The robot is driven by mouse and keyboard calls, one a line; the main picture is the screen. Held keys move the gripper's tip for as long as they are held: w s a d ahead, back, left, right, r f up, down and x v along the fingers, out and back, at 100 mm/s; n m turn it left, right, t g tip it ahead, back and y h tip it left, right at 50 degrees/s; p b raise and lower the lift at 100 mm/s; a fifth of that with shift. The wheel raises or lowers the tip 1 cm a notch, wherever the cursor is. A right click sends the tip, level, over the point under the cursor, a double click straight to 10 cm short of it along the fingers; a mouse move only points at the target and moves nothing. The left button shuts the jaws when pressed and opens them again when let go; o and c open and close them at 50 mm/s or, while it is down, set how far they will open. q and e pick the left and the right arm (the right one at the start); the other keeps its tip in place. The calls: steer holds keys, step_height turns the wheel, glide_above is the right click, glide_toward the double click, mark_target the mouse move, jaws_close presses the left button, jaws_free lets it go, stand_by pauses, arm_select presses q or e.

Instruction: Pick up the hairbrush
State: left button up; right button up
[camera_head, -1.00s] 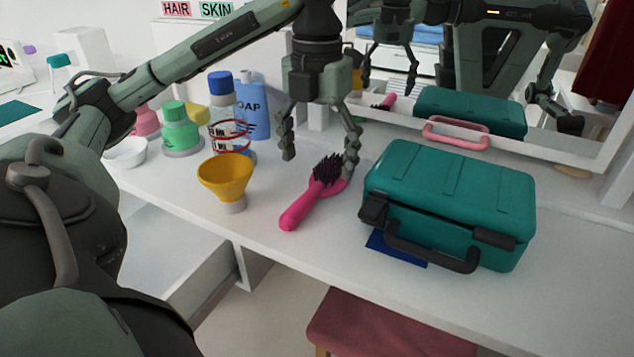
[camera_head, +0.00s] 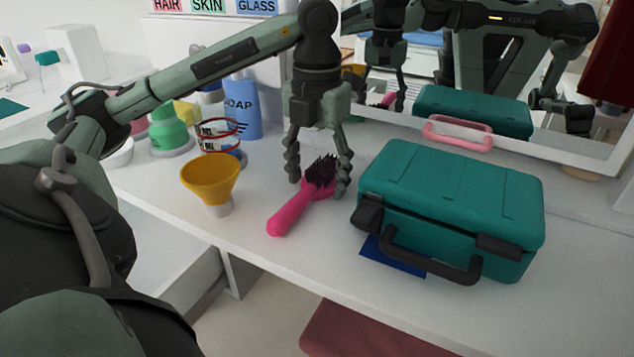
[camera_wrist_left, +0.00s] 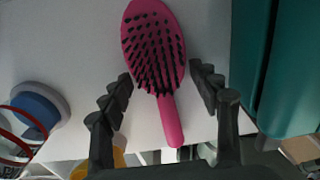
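The pink hairbrush (camera_head: 300,203) lies on the white tabletop, its black bristles facing up and its handle pointing to the front left. My left gripper (camera_head: 318,190) points down over the brush head, its two fingers open on either side of it. In the left wrist view the hairbrush (camera_wrist_left: 155,55) lies between and beyond the fingers of my left gripper (camera_wrist_left: 160,92), with free space on both sides of it. I cannot tell whether the fingertips touch the tabletop. My right gripper shows only in the mirror, if at all.
A teal case (camera_head: 450,205) with a black handle stands close to the right, over a flat blue item (camera_head: 395,255). A yellow cup (camera_head: 210,180) stands to the left. Bottles, including a blue soap one (camera_head: 242,108), stand behind. A mirror (camera_head: 480,65) rises at the back.

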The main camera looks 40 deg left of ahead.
arm_select(q)
steer(key=c, duration=0.7)
